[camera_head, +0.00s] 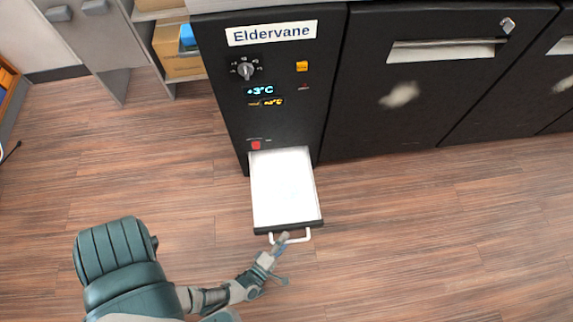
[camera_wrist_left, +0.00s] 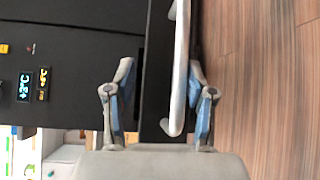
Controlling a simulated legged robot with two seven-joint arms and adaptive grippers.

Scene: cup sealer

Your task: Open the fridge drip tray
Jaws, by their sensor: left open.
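The fridge drip tray (camera_head: 284,188) is a white tray with a dark front edge, and it sticks out from the base of the black fridge front (camera_head: 278,75). Its white bar handle (camera_head: 298,238) is on the front edge. My left gripper (camera_head: 284,258) is just in front of the tray, close to the left part of the handle. In the left wrist view the open fingers (camera_wrist_left: 158,100) stand either side of the tray's dark front edge and the end of the handle (camera_wrist_left: 180,75). Whether a finger touches the handle I cannot tell. My right gripper is not in view.
The fridge has a temperature knob (camera_head: 245,71) and displays above the tray. Closed black doors (camera_head: 435,70) stand to the right. A shelf with a cardboard box (camera_head: 177,52) is at the left. The wooden floor (camera_head: 430,230) around the tray is clear.

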